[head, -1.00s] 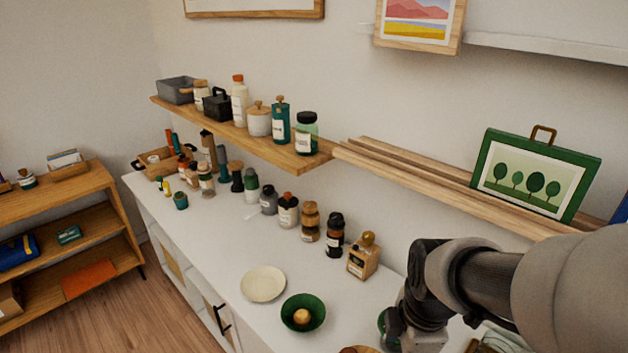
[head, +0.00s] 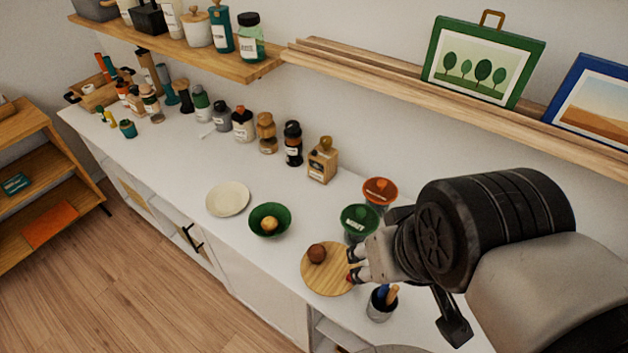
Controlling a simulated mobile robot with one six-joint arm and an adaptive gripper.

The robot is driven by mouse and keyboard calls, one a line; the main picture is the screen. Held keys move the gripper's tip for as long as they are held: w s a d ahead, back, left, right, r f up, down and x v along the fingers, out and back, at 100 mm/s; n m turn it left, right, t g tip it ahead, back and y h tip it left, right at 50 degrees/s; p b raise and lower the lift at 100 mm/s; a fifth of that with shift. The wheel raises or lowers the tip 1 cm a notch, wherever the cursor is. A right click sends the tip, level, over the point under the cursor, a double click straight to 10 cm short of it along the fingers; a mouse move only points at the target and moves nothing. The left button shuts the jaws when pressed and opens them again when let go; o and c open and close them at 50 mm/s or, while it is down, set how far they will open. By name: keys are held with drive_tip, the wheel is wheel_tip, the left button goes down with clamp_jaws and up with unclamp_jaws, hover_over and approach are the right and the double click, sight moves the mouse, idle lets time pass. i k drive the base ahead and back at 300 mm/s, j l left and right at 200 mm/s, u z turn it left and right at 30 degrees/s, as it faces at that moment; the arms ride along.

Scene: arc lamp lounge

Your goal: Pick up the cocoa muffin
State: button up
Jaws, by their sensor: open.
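A small dark brown round item, which looks like the cocoa muffin (head: 317,253), sits on the left part of a round wooden board (head: 322,284) on the white counter. My gripper (head: 353,269) is open at the right side of the board, to the right of the muffin and apart from it. Its fingertips are small in view. A green bowl (head: 257,218) to the left holds a lighter golden-brown round item (head: 269,224).
A cream plate (head: 228,199) lies left of the green bowl. A green cup-like container (head: 360,220) and an orange one (head: 380,189) stand behind my gripper. A dark cup with utensils (head: 381,305) stands in front. Several jars line the wall under shelves.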

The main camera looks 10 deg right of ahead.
sight(316, 253)
drive_tip(key=i+j+u, duration=0.1)
drive_tip(key=j+u, duration=0.15)
drive_tip(key=u, duration=0.15)
drive_tip(key=i+j+u, duration=0.15)
drive_tip(key=u, duration=0.2)
drive_tip(key=j, duration=0.1)
